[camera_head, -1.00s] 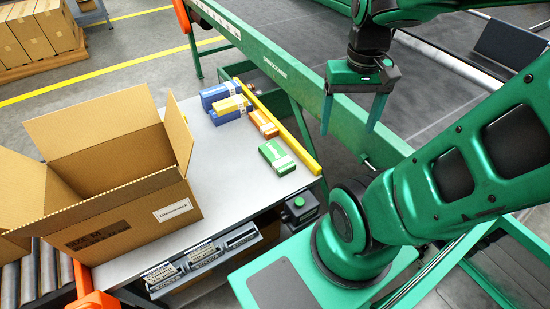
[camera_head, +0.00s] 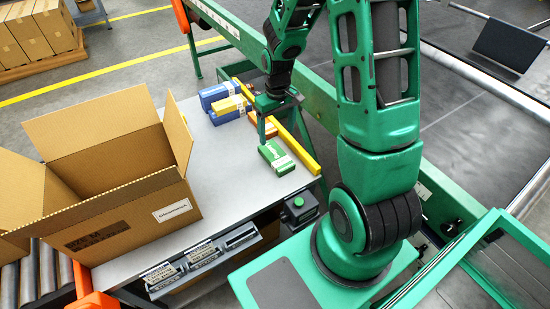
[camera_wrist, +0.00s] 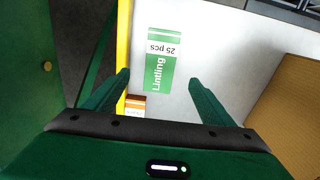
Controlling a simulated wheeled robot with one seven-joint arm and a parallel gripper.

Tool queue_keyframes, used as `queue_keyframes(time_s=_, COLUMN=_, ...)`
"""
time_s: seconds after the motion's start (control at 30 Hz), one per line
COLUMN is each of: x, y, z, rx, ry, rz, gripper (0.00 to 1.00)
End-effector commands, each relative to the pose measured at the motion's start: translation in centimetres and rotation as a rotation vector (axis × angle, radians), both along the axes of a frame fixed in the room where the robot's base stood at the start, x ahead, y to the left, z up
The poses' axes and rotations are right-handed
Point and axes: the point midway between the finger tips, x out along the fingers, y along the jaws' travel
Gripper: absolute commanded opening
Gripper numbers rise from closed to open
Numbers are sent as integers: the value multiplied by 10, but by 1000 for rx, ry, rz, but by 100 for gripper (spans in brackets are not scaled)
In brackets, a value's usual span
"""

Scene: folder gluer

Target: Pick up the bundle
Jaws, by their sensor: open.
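Several small banded bundles lie on the grey table. The green bundle (camera_head: 277,157) is nearest the table's right front, and it also shows in the wrist view (camera_wrist: 158,72), labelled "Lintling, 25 pcs". An orange bundle (camera_wrist: 135,104) lies near it, mostly hidden by my arm in the head view. A blue bundle (camera_head: 222,95) and a yellow bundle (camera_head: 228,109) lie farther back. My gripper (camera_head: 276,127) is open and empty above the table, near the green and orange bundles. In the wrist view the green bundle appears ahead of and between the fingertips (camera_wrist: 158,80).
A large open cardboard box (camera_head: 130,215) stands on the left of the table (camera_head: 215,190). A yellow rail (camera_head: 305,155) runs along the table's right edge, beside the green machine frame. A small box with a green button (camera_head: 299,205) sits at the front edge.

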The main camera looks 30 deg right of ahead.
Motion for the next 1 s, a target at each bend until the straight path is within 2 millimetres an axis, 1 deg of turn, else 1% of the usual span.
queue_keyframes(time_s=0.17, x=3, y=3, z=-18, rx=6, ry=2, rz=9, gripper=77)
queue_keyframes(time_s=0.4, x=3, y=3, z=-51, rx=5, ry=1, rz=9, gripper=77)
queue_keyframes(time_s=0.5, x=3, y=3, z=-58, rx=5, ry=0, rz=9, gripper=77)
queue_keyframes(time_s=0.67, x=3, y=2, z=-65, rx=4, ry=0, rz=9, gripper=77)
queue_keyframes(time_s=1.0, x=2, y=2, z=-105, rx=4, ry=1, rz=9, gripper=77)
